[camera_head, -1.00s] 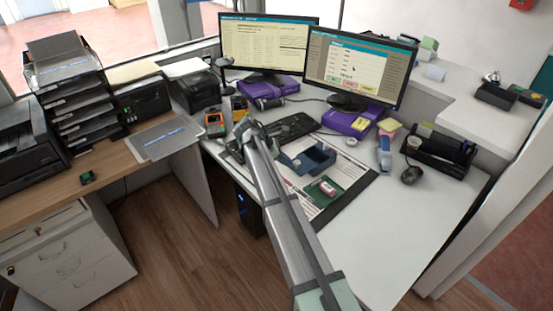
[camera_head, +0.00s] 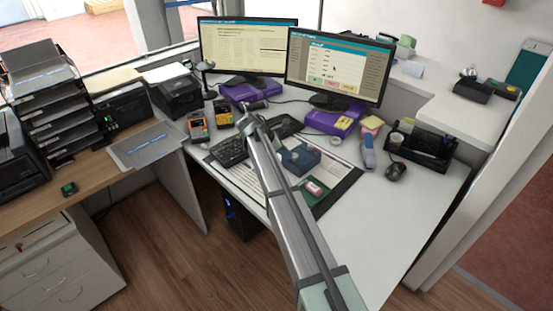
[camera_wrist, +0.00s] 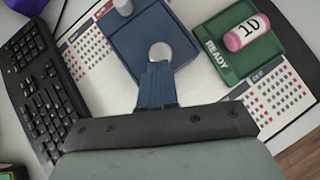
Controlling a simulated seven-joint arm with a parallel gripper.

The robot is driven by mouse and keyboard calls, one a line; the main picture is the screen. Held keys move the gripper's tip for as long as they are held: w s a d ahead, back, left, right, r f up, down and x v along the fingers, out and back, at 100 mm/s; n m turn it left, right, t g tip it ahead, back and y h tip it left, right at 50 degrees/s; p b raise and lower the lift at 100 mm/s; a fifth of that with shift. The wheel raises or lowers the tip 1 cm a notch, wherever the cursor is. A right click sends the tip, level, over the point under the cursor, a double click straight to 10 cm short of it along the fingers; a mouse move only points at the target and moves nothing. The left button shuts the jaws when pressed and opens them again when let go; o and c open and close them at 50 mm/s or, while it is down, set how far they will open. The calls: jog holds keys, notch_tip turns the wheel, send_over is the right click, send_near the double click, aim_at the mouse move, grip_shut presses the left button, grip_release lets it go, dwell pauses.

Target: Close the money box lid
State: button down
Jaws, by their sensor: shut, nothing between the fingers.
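The money box (camera_head: 300,157) is a blue box on the desk mat, partly behind my arm in the head view. In the wrist view the money box (camera_wrist: 126,50) shows from above as a flat blue panel inside a raised rim. I cannot tell clearly how its lid stands. A round silver disc lies at the tips of my gripper (camera_wrist: 159,66). My gripper's bluish fingers are together, over the near part of the box. I cannot tell whether they touch it. The fingertips are hidden in the head view.
A green tray (camera_wrist: 217,66) marked READY, holding a pink and white roll (camera_wrist: 246,31) marked 10, is right of the box. A black keyboard (camera_wrist: 36,90) is at left. Monitors (camera_head: 335,68) stand behind. The desk's front right (camera_head: 375,220) is clear.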

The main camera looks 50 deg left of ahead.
jog(key=shift+w, duration=0.15)
jog(key=s+f+v, duration=0.1)
jog(key=v, duration=1.2)
jog(key=shift+s+a+f, duration=0.15)
jog(key=shift+s+a, duration=0.3)
